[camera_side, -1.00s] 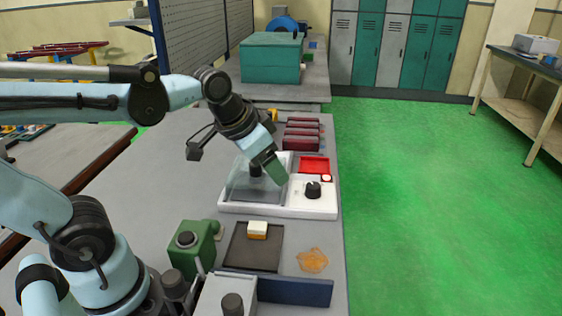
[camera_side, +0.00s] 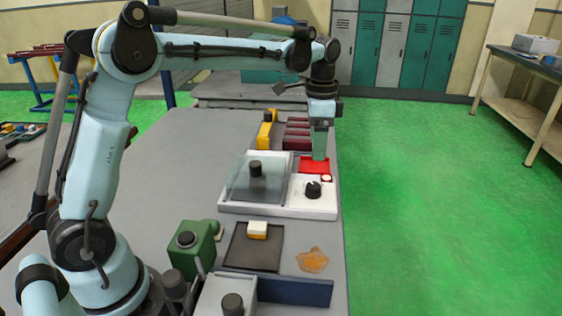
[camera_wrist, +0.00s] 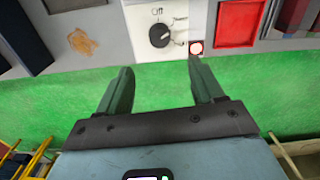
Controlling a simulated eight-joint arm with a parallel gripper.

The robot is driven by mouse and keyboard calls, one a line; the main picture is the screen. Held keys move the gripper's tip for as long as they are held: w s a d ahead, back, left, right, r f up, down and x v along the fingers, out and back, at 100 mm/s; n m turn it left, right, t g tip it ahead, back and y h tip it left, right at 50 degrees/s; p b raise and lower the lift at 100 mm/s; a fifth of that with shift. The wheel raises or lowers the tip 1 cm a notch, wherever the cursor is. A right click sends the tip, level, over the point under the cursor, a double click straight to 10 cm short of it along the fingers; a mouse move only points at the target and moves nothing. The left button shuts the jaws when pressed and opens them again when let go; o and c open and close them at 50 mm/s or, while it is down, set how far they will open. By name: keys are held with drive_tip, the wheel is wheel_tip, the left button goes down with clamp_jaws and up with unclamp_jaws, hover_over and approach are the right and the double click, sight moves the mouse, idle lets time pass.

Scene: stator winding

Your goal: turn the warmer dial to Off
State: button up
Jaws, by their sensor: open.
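The warmer dial (camera_side: 313,189) is a black knob on the right part of a white unit (camera_side: 290,212). It also shows near the top middle of the wrist view (camera_wrist: 160,35), with the word "Off" printed above it and other labels to its right. A pale mark on the knob seems to point toward the right-hand labels, but it is too small to be sure. My gripper (camera_side: 320,157) points down over the red tray, behind the dial and apart from it. In the wrist view my two green fingers (camera_wrist: 158,68) are spread with nothing between them.
A red-rimmed white button (camera_side: 327,178) sits close to the dial, beside the red tray (camera_side: 314,166). A clear cover (camera_side: 258,180) with a black knob stands left. Dark red blocks (camera_side: 298,134) and a yellow part (camera_side: 265,132) lie behind. An orange patch (camera_side: 312,260) lies in front.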

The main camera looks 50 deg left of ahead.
sight(314, 185)
wheel_tip(314, 185, down, 12)
idle(0.6)
drive_tip(key=c, duration=1.1)
drive_tip(key=shift+o, duration=0.2)
drive_tip(key=shift+n, duration=0.4)
drive_tip(key=n, duration=1.1)
drive_tip(key=shift+w+a, duration=0.1)
